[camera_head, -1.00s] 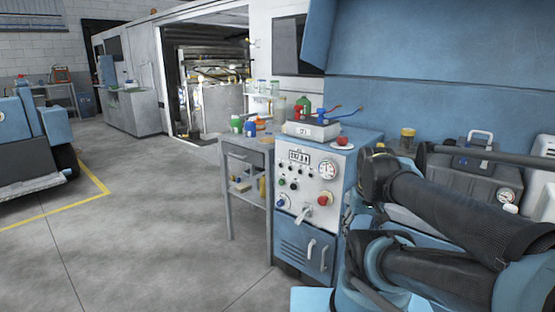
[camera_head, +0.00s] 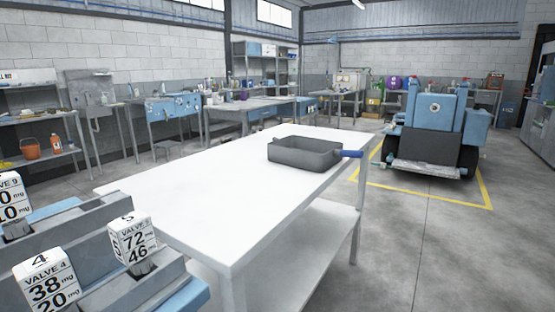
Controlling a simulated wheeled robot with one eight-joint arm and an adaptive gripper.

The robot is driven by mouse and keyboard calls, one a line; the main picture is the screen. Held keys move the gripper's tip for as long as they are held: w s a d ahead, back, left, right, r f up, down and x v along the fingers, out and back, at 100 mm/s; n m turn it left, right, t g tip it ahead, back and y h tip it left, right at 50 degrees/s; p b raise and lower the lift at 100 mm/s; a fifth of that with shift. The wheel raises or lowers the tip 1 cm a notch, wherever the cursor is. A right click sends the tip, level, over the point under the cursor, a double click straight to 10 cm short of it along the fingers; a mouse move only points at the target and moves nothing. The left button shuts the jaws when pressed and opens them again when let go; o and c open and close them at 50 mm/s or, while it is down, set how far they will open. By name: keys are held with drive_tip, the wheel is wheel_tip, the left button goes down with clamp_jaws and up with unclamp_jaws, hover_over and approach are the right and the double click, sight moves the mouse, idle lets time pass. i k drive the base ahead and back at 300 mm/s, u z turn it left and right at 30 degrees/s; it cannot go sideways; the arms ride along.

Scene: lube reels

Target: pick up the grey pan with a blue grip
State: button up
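The grey pan (camera_head: 303,157) sits upright on the white table (camera_head: 200,195), near its far right corner. My gripper is out of view, and nothing of my arm shows now.
Blue-grey equipment with white valve labels (camera_head: 131,240) stands at the front left, close to the table. A blue wheeled machine (camera_head: 435,125) stands inside yellow floor lines at the right. Workbenches (camera_head: 243,108) line the back wall. Floor right of the table (camera_head: 410,235) is clear.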

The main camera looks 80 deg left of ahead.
sight(317, 155)
drive_tip(key=u, duration=3)
drive_tip(key=k, duration=0.5)
drive_tip(key=z, duration=1.3)
drive_tip(key=i, duration=1.15)
